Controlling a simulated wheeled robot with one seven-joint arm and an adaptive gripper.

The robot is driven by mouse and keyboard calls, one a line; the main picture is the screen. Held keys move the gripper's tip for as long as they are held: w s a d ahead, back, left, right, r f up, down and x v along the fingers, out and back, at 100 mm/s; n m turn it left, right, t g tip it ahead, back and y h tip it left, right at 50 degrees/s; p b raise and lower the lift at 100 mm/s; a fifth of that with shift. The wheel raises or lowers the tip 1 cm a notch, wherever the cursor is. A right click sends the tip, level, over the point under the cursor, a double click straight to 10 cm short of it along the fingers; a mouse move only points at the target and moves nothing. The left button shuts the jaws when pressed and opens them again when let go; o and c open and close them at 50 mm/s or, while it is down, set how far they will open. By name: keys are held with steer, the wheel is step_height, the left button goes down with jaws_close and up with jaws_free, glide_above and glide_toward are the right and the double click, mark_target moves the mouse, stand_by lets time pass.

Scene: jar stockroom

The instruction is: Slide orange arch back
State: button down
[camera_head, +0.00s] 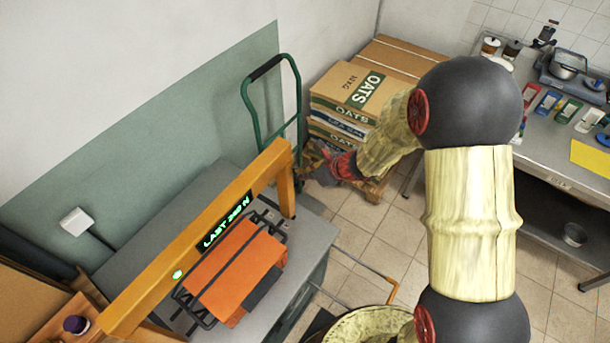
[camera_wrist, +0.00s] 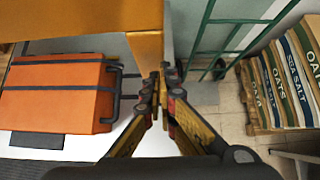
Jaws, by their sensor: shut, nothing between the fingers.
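The orange arch (camera_head: 205,232) spans the grey bench, its beam running from lower left to upper right, with a lit green readout on its face. Its right post (camera_head: 287,192) stands at the bench's far right corner. In the wrist view the arch (camera_wrist: 85,20) fills the upper left, its post (camera_wrist: 146,52) near the centre. My gripper (camera_head: 322,173) is to the right of this post. In the wrist view its fingertips (camera_wrist: 168,76) are together and empty, close to the post's right side; I cannot tell whether they touch it.
An orange block (camera_head: 233,268) with dark straps and handles lies on the bench (camera_head: 318,238) in front of the arch. A green hand truck (camera_head: 272,100) stands behind the post. Stacked oats boxes (camera_head: 355,92) are at the back, and a steel counter (camera_head: 545,130) is at right.

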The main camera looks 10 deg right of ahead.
steer(key=w+a+p, duration=0.3)
steer(key=w+a, duration=1.4)
steer(key=a, duration=0.3)
steer(key=shift+w+a, duration=0.15)
steer(key=shift+w, duration=0.05)
steer(key=shift+r, duration=0.1)
